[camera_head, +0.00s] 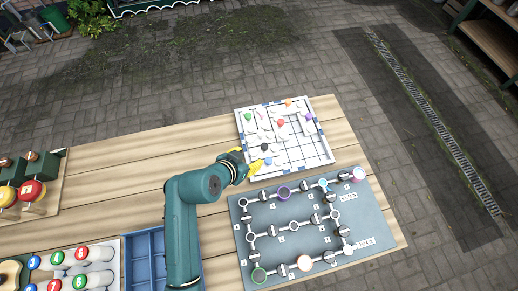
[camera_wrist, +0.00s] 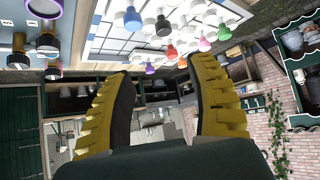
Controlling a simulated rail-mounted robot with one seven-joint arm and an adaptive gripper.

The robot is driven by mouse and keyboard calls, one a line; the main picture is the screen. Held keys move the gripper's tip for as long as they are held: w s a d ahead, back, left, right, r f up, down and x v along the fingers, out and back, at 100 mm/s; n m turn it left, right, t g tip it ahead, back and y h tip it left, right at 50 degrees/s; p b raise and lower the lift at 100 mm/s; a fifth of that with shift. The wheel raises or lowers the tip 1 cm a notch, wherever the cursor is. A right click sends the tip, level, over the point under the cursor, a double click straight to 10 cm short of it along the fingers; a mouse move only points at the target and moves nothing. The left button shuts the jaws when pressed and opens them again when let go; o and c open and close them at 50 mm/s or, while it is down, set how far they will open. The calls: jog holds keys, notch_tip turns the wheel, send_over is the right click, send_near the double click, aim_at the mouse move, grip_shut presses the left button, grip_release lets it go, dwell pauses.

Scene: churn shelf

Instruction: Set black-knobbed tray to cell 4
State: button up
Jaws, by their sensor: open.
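The black-knobbed tray (camera_head: 265,147) sits on the white sliding-tray board (camera_head: 329,160), in its lower left part. A blue-knobbed tray (camera_head: 268,161) is just below it. In the wrist view, which looks upside down, a dark knob (camera_wrist: 163,25) that seems to be the black one hangs from the top, beyond my fingers. My gripper (camera_head: 257,167) is at the board's lower left edge, close to the black and blue knobs. In the wrist view its yellow-and-black fingers stand apart with nothing between them. Cell 4 cannot be made out.
Trays with green (camera_head: 248,116), red (camera_head: 281,122), orange (camera_head: 289,103) and purple (camera_head: 309,116) knobs stand further up the board. A grey board with rings (camera_head: 300,220) lies below it.

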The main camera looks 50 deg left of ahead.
aim_at(264, 147)
jog(key=x, duration=0.5)
jog(key=b+x, duration=0.1)
jog(key=x, duration=0.5)
jog(key=b+x, duration=0.1)
jog(key=x, duration=0.4)
jog(key=shift+a+f, duration=0.1)
jog(key=shift+a, duration=0.35)
grip_shut()
